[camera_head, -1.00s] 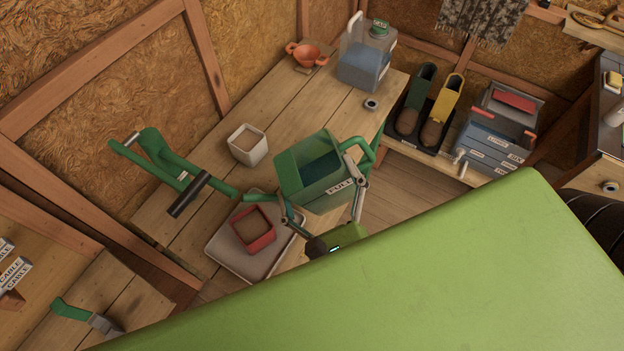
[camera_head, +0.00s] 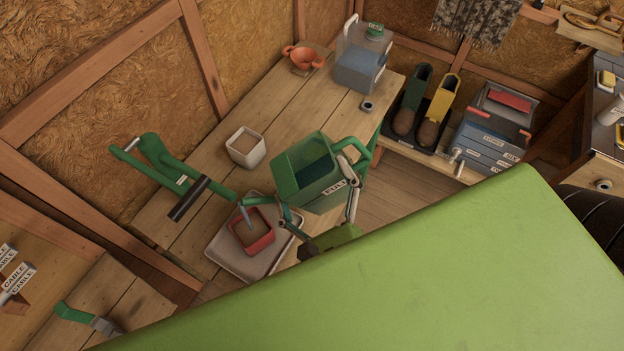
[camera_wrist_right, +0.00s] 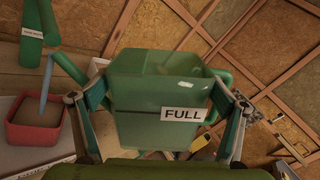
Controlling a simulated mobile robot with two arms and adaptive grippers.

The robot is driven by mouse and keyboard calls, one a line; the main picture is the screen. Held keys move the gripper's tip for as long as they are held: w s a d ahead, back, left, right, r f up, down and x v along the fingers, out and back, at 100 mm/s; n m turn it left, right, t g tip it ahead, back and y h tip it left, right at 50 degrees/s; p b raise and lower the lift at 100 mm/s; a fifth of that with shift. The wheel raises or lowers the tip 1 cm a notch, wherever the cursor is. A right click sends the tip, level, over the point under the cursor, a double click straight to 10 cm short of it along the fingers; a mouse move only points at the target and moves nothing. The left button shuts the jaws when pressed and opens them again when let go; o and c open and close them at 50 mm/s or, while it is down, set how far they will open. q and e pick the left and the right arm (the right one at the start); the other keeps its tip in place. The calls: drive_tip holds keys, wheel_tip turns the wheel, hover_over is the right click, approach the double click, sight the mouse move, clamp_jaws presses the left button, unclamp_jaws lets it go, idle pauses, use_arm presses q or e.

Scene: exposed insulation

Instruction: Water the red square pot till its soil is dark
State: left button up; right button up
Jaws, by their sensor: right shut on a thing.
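A green watering can (camera_head: 303,177) with a FULL label is between the fingers of my right gripper (camera_head: 322,195), which is shut on it. In the right wrist view the can (camera_wrist_right: 155,95) fills the middle, with a finger at each side. Its spout points left in the head view. A thin blue-grey water stream (camera_head: 244,214) falls from the spout end into the red square pot (camera_head: 266,241). The pot also shows in the right wrist view (camera_wrist_right: 35,135). Its visible soil is brown. My left gripper is not in view.
The red pot stands on a pale tray (camera_head: 226,247) on the wooden bench (camera_head: 300,100). A white square pot (camera_head: 246,150) stands behind it. A green jointed thing with a dark bar (camera_head: 190,199) is at the left.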

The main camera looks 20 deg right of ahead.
drive_tip(key=shift+w+a+r+n+p, duration=0.1)
drive_tip(key=shift+a+r+n+p, duration=0.4)
drive_tip(key=shift+p, duration=0.5)
idle(0.5)
drive_tip(key=shift+r+p, duration=0.1)
drive_tip(key=shift+p, duration=0.2)
drive_tip(key=shift+n, duration=0.3)
